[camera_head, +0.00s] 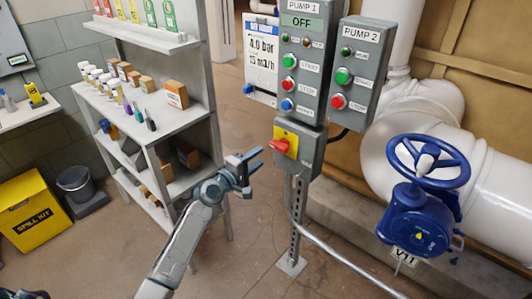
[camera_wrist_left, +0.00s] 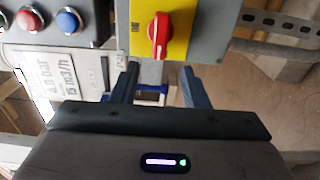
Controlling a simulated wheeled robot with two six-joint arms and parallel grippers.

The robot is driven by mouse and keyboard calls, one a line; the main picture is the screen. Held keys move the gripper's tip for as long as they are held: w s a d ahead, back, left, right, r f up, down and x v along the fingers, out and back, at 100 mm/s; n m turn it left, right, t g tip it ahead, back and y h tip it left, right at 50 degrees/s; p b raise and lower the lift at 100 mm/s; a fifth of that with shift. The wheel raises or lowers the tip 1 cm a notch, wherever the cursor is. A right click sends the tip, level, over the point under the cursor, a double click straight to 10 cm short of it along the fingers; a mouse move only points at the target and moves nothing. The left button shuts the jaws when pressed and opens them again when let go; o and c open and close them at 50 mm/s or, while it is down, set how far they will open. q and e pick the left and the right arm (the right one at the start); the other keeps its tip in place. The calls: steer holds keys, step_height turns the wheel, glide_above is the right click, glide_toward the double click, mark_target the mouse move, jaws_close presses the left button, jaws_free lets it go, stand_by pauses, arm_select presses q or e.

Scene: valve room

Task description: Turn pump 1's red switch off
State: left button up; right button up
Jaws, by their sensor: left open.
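Pump 1's red switch (camera_head: 280,147) is a rotary handle on a yellow plate (camera_head: 291,136), on the grey box below the PUMP 1 panel (camera_head: 302,60). Its handle lies roughly crosswise to the post. The panel's green display (camera_head: 301,22) reads OFF. My left gripper (camera_head: 259,158) is open and empty, just left of the switch and apart from it. In the left wrist view the red switch (camera_wrist_left: 159,34) and yellow plate (camera_wrist_left: 181,38) are ahead of my open left gripper (camera_wrist_left: 158,72), with nothing between the fingers touching the handle. My right gripper is not in view.
A PUMP 2 panel (camera_head: 354,72) stands right of pump 1's. A blue handwheel valve (camera_head: 428,162) and white pipes (camera_head: 480,180) are at the right. Shelves (camera_head: 150,115) and a yellow spill kit (camera_head: 33,213) are at the left. A metal post (camera_head: 296,215) carries the panels.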

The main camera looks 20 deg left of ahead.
arm_select(q)
steer(key=shift+v, duration=1.4)
steer(key=shift+f, duration=0.1)
